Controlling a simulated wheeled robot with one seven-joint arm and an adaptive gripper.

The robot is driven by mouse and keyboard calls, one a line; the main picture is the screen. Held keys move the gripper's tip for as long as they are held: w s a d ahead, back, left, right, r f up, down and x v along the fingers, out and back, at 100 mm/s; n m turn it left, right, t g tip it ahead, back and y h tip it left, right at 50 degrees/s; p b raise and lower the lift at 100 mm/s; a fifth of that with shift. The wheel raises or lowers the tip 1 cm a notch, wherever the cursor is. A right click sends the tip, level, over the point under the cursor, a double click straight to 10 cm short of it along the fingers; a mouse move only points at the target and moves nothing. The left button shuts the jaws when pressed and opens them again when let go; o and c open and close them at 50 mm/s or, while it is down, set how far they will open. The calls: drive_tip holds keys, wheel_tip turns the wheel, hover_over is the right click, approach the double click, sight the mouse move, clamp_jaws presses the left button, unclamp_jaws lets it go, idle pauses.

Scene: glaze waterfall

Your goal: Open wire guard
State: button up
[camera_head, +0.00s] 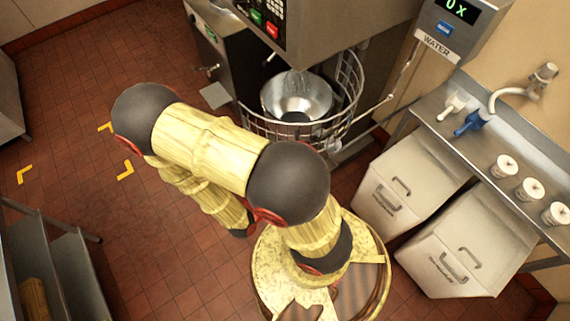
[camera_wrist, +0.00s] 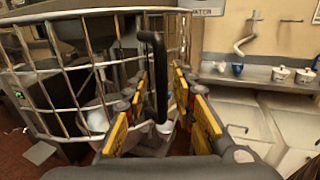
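The wire guard (camera_head: 350,92) is a curved cage of metal bars around the front of the mixer's bowl (camera_head: 297,98) in the head view. It also fills the left and middle of the wrist view (camera_wrist: 80,88). A black upright handle (camera_wrist: 156,62) stands at the guard in the wrist view. My gripper (camera_wrist: 161,88) is open, with its yellow and black fingers on either side of the handle. I see gaps between the fingers and the handle. In the head view the gripper is hidden behind my arm.
The mixer body (camera_head: 330,30) stands behind the guard. To the right are a counter (camera_head: 480,150) with white cups (camera_head: 529,188), a faucet (camera_head: 515,92) and two white bins (camera_head: 465,245) below. Red tiled floor (camera_head: 75,120) is open at the left.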

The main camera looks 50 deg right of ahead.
drive_tip(key=a, duration=1.1)
drive_tip(key=shift+s+a, duration=0.35)
drive_tip(key=shift+s, duration=0.1)
drive_tip(key=w+a+f+m+g+y+b, duration=0.2)
drive_tip(key=a+f+m+g+y+b, duration=0.4)
drive_tip(key=m+y+b, duration=0.75)
drive_tip(key=w+a+r+m+t+y+b, duration=0.3)
drive_tip(key=a+r+m+t+y+b, duration=0.1)
drive_tip(key=r+t+b, duration=0.5)
drive_tip(key=shift+w+r+m+t, duration=0.15)
drive_tip(key=shift+r+m+t, duration=0.05)
drive_tip(key=shift+m+t, duration=0.55)
